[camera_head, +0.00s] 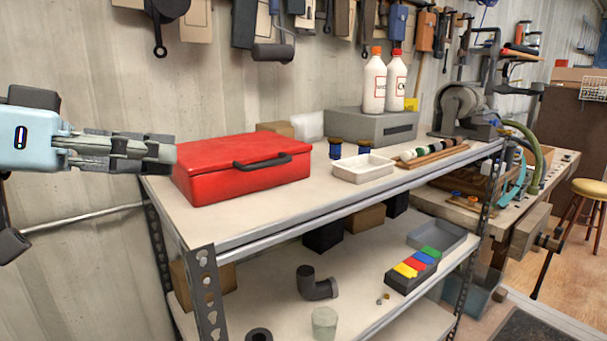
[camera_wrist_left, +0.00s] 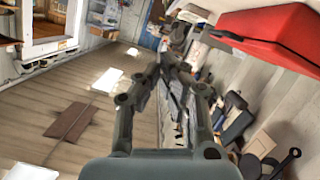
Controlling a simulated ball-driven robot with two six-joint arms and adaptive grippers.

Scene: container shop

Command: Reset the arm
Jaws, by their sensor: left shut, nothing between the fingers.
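My left gripper (camera_head: 170,152) comes in from the left in the head view, level with the shelf's top board. It is shut and holds nothing. Its fingertips are just left of the red case (camera_head: 245,172), overlapping its edge in the picture; I cannot tell whether they touch. The left wrist view shows the same gripper (camera_wrist_left: 170,62) with its fingers together, and the red case (camera_wrist_left: 275,38) at the upper right. The case is closed, with a dark handle on its front. My right gripper is in neither view.
The shelf's top board (camera_head: 235,222) also carries a white tray (camera_head: 362,168), two dark spools, a grey box (camera_head: 366,128) with two white bottles, and a grinder (camera_head: 462,110). The lower board holds a pipe elbow (camera_head: 318,284) and a bin of coloured blocks. Tools hang on the wall behind.

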